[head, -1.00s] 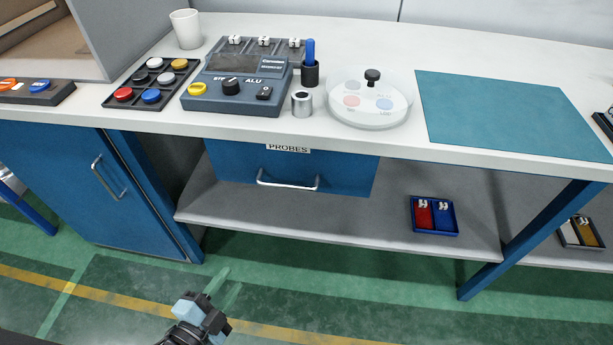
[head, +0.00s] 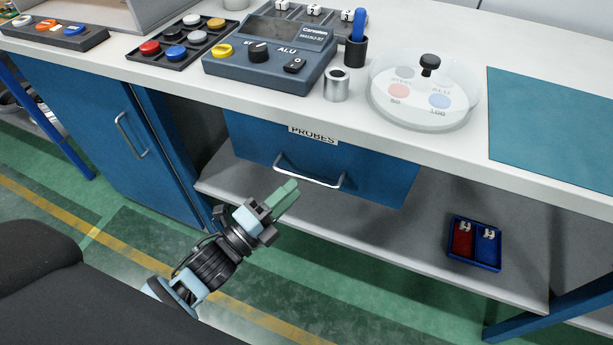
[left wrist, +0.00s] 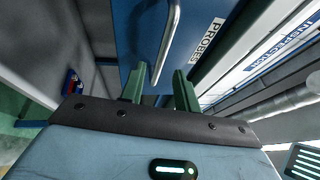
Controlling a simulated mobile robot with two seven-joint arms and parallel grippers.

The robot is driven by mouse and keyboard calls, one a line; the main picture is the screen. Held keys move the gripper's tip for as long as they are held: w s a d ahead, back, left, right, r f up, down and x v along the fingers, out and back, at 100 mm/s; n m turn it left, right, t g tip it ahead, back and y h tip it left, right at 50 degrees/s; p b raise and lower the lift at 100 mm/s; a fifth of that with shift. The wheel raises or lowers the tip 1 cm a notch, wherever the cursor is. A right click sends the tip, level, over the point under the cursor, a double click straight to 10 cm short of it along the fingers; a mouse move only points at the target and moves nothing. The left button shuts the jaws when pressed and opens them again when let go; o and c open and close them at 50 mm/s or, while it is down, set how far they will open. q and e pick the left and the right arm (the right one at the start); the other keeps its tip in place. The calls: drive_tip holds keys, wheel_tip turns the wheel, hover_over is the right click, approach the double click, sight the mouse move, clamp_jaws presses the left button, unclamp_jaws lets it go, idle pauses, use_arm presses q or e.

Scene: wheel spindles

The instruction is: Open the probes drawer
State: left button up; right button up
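The blue probes drawer (head: 350,170) hangs under the bench top, with a "PROBES" label (head: 313,135) at its upper edge; it looks shut. Its silver bar handle (head: 308,177) runs across the front. In the left wrist view the drawer front (left wrist: 196,62) lies ahead, and the handle (left wrist: 170,40) reaches down to between the green fingertips in the picture. My left gripper (head: 287,196) is in front of and just left of the handle in the head view. Its fingers stand apart and empty (left wrist: 160,85); contact with the handle is not seen. My right gripper is not in view.
The bench top (head: 230,95) overhangs the drawer. A blue cabinet (head: 90,130) with a handle stands to the left. A lower shelf (head: 400,235) runs below the drawer and carries a small tray (head: 474,263). Green floor is free in front.

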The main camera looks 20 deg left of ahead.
sight(306, 177)
use_arm(q)
drive_tip(key=shift+x, duration=2.7)
drive_tip(key=shift+c, duration=0.2)
clamp_jaws()
